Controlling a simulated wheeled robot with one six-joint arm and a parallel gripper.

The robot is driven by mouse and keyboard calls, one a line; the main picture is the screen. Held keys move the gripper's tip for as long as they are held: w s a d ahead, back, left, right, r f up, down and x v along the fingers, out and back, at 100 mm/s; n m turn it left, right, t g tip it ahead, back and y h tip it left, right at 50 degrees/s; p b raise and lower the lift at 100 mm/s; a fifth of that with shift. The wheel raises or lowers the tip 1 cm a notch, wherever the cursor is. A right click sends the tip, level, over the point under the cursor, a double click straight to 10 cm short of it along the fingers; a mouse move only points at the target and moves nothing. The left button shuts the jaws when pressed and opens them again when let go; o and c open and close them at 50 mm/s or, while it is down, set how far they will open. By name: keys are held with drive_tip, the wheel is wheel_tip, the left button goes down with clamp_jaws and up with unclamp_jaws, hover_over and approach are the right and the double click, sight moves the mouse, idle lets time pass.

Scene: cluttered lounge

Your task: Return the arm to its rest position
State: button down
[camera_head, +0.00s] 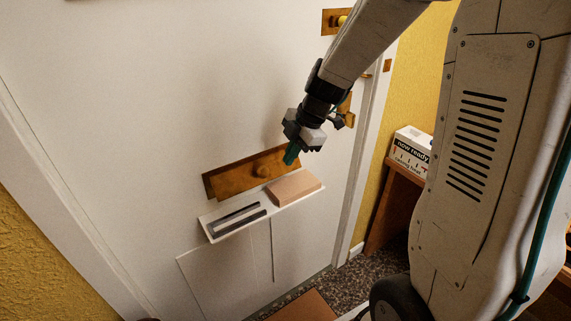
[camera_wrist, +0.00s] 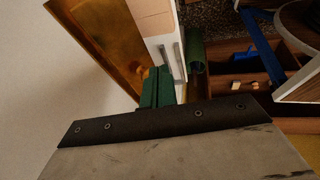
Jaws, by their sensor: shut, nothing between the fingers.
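My gripper (camera_head: 291,154) hangs at the end of my arm in front of the white door, its green fingertips pointing down. It is shut and empty. In the head view it overlaps the right part of a brass plate (camera_head: 230,180) with a round knob. I cannot tell how far it is from the plate. In the wrist view the green fingers (camera_wrist: 157,88) are together, with the brass plate (camera_wrist: 105,35) on their left.
Below the plate, a small white ledge (camera_head: 217,221) holds a tan block (camera_head: 294,187) and dark strips. A white lettered box (camera_head: 411,148) stands on a wooden unit (camera_head: 395,209) at the right. The white door (camera_head: 130,110) fills the left. The wrist view shows a brown compartmented tray (camera_wrist: 222,88).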

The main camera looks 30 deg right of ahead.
drive_tip(key=s+a+r+m+h, duration=0.1)
drive_tip(key=s+r+m, duration=0.4)
drive_tip(key=s, duration=0.4)
drive_tip(key=s+r+m+h, duration=0.2)
drive_tip(key=s+r+m, duration=0.1)
drive_tip(key=s+m, duration=0.55)
drive_tip(key=s+a+r+m+h, duration=0.1)
drive_tip(key=s+r+m, duration=0.4)
drive_tip(key=s, duration=0.4)
drive_tip(key=t, duration=0.2)
hover_over(262, 166)
drive_tip(key=shift+n+y, duration=0.3)
drive_tip(key=shift+n, duration=0.15)
wheel_tip(262, 166, down, 10)
drive_tip(key=shift+w+f, duration=0.1)
drive_tip(key=shift+w, duration=0.05)
drive_tip(key=f, duration=0.1)
drive_tip(key=s+f, duration=0.1)
drive_tip(key=f, duration=0.1)
drive_tip(key=shift+s, duration=0.1)
drive_tip(key=shift+s+f, duration=0.15)
drive_tip(key=shift+f, duration=0.3)
